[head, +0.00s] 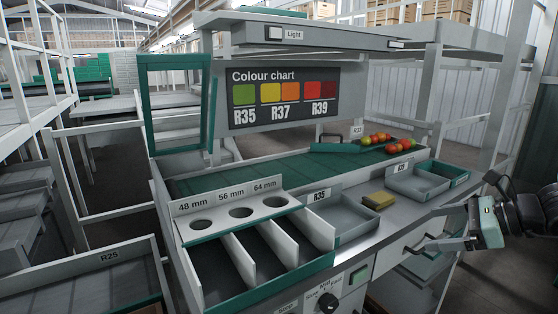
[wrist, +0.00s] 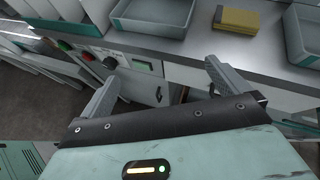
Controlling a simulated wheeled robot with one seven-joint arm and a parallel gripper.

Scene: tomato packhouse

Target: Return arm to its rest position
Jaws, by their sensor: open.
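My gripper (head: 421,230) is at the right of the head view, in front of the bench's front edge. Its two grey fingers are spread apart with nothing between them. The wrist view also shows the open gripper (wrist: 163,74), with the bench front and a small cabinet door beyond the fingers. My arm bends in from the right edge of the head view. No object is held.
Several tomatoes (head: 392,148) lie on the green belt (head: 250,172).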

